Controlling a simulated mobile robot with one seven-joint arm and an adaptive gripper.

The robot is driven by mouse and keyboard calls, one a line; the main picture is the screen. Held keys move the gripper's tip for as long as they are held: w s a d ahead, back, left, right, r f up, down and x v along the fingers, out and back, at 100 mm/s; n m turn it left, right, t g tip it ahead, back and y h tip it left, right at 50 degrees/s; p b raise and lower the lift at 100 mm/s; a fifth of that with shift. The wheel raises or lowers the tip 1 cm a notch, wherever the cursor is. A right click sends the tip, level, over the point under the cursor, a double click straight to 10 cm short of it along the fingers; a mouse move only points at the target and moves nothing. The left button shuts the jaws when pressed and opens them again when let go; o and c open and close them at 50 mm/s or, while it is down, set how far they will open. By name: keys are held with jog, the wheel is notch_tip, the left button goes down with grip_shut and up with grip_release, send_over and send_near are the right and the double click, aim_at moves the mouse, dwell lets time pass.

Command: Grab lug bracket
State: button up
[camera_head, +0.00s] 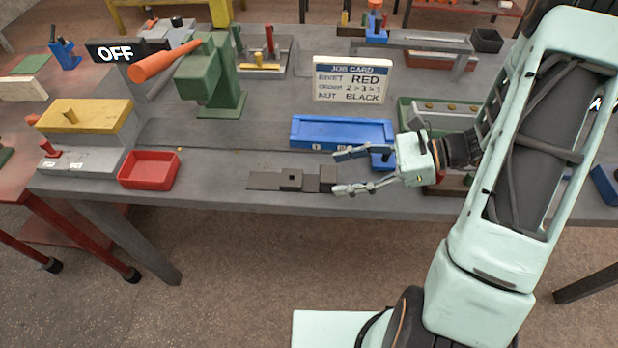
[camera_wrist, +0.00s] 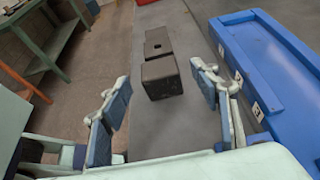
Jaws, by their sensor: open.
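The lug bracket (camera_head: 291,179) appears to be the dark grey piece near the bench's front edge, with a raised part with a hole and a block (camera_head: 328,176) at its right end. In the wrist view the bracket (camera_wrist: 158,45) lies ahead, between the lines of the fingers, its block end nearest. My gripper (camera_head: 338,173) is open and empty, at the bracket's right end, its fingers pointing left along it. In the wrist view my gripper (camera_wrist: 160,86) shows both fingers wide apart; I cannot tell whether they flank the block or stop short.
A blue tray (camera_head: 342,143) lies just behind the bracket, close to one finger. A red bin (camera_head: 148,169) and a grey-yellow fixture (camera_head: 85,135) stand left. A green press (camera_head: 213,80) and a job card (camera_head: 352,80) stand behind.

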aim_at(326, 173)
jog(key=x, duration=0.4)
jog(key=shift+a, duration=0.3)
jog(key=shift+c, duration=0.3)
grip_shut()
